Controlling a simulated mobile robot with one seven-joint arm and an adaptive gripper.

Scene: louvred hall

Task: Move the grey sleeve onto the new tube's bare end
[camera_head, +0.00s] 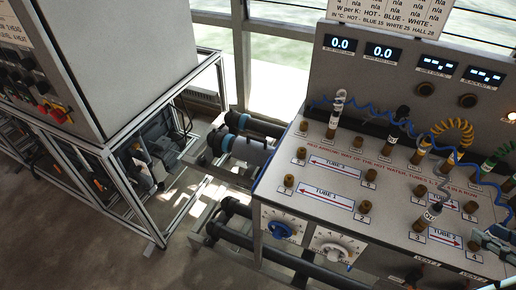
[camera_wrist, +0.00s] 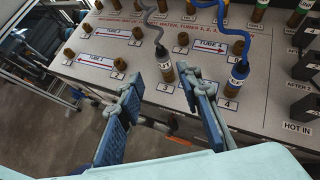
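The grey sleeve (camera_wrist: 161,51), a dark collar with a pale label on a grey hose, stands on a brass end at position 3 in the wrist view. In the head view the grey sleeve (camera_head: 432,213) stands upright near the panel's front right. My gripper (camera_wrist: 160,76) is open and empty, its fingers spread in front of the grey sleeve and apart from it. In the head view my gripper (camera_head: 489,238) is at the right edge, partly cut off. Bare brass ends stand by the Tube 1 label (camera_head: 325,194). I cannot tell which tube is new.
A blue sleeve (camera_wrist: 239,71) on a blue hose stands at position 4, close to my right finger. Several other capped ends and coiled hoses (camera_head: 455,135) crowd the back of the panel (camera_head: 290,215). Black blocks (camera_wrist: 304,101) stand at the right.

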